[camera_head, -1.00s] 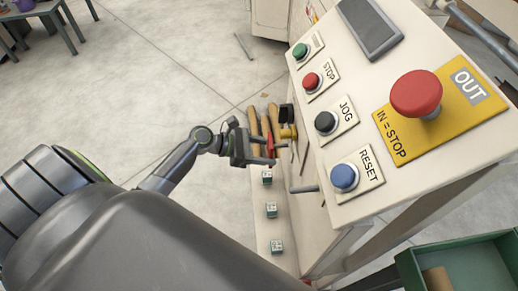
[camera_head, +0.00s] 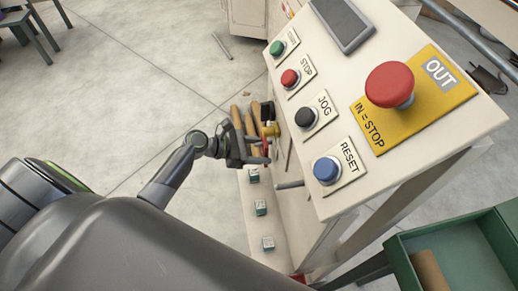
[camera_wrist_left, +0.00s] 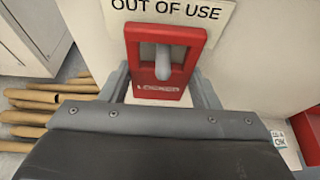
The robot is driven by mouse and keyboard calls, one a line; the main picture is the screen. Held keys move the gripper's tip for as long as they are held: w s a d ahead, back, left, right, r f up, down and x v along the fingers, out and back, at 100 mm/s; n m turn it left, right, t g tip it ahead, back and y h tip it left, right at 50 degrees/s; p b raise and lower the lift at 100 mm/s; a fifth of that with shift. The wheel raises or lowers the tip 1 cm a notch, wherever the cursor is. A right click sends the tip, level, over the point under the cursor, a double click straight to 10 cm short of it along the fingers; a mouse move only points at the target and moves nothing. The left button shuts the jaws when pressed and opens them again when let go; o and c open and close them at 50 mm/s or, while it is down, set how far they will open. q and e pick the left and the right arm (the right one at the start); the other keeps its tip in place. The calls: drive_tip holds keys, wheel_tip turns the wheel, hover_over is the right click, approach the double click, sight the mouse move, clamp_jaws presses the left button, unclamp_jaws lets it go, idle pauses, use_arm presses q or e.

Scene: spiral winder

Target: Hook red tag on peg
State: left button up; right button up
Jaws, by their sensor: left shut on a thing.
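The red tag (camera_wrist_left: 139,76) is in the left wrist view, a flat red frame with a window in its upper part and pale lettering below. My left gripper (camera_wrist_left: 160,92) is shut on it, one grey finger at each side. A grey rounded peg (camera_wrist_left: 164,62) shows within the window, below an "OUT OF USE" sign (camera_wrist_left: 172,10); I cannot tell whether it passes through. In the head view my left gripper (camera_head: 262,150) is beside the panel, with a little red between its fingers. A grey rod (camera_head: 290,185) sticks out below the RESET button. My right gripper is not seen.
The control panel (camera_head: 318,188) has several buttons and a large red stop knob (camera_head: 390,86). Tan rolls (camera_head: 238,122) stand behind the gripper. Small labelled blocks (camera_head: 261,207) sit on a pale ledge. A green crate (camera_head: 400,262) is at lower right.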

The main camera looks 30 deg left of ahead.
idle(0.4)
use_arm(q)
drive_tip(key=o, duration=1.1)
drive_tip(key=shift+c, duration=0.2)
drive_tip(key=shift+s+a+r, duration=0.15)
drive_tip(key=shift+s+a, duration=0.1)
drive_tip(key=shift+a, duration=0.15)
drive_tip(key=p+v, duration=0.1)
drive_tip(key=v, duration=1.5)
drive_tip(key=shift+s, duration=0.2)
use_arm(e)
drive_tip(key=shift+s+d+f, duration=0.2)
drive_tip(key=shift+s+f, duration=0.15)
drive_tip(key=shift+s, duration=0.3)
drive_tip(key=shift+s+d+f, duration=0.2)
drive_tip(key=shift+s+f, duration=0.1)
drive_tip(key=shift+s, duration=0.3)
use_arm(q)
drive_tip(key=shift+a, duration=0.1)
